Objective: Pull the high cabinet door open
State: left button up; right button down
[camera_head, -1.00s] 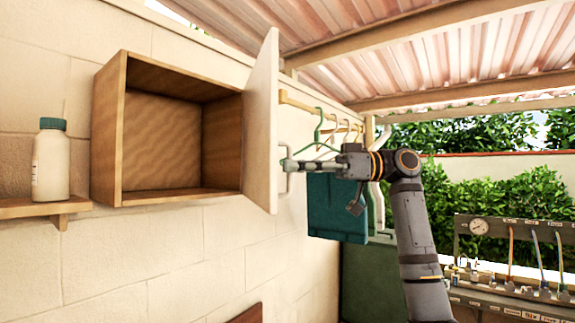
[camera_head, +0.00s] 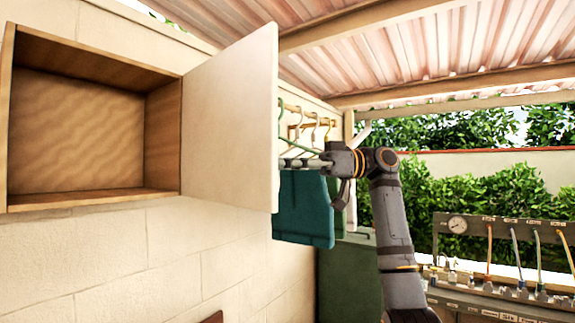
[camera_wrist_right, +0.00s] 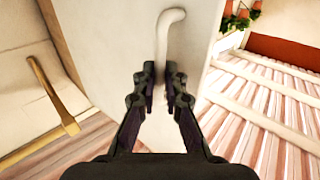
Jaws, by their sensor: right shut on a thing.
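The high cabinet (camera_head: 80,110) is an open wooden box on the wall at the left of the head view, and it is empty. Its pale door (camera_head: 230,125) is hinged on the right side and stands wide open, swung well out from the box. My right gripper (camera_head: 290,163) is at the door's free edge, on the far face. In the right wrist view my right gripper (camera_wrist_right: 160,85) is shut on the white bar handle (camera_wrist_right: 170,22) of the door (camera_wrist_right: 110,60). In the head view the door hides the handle. My left gripper is not in view.
Clothes hangers and a teal cloth (camera_head: 303,205) hang on a rail behind the door. A panel with a gauge (camera_head: 458,224) and coloured hoses stands at the lower right. A corrugated roof is overhead. The cabinet front is clear.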

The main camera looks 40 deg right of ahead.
jog(key=c, duration=1.7)
grip_release()
jog(key=shift+w, duration=0.1)
jog(key=shift+c, duration=0.2)
jog(key=o, duration=0.3)
jog(key=shift+w+a, duration=0.3)
jog(key=shift+o, duration=0.2)
jog(key=v, duration=1.2)
jog(key=shift+s+d, duration=0.1)
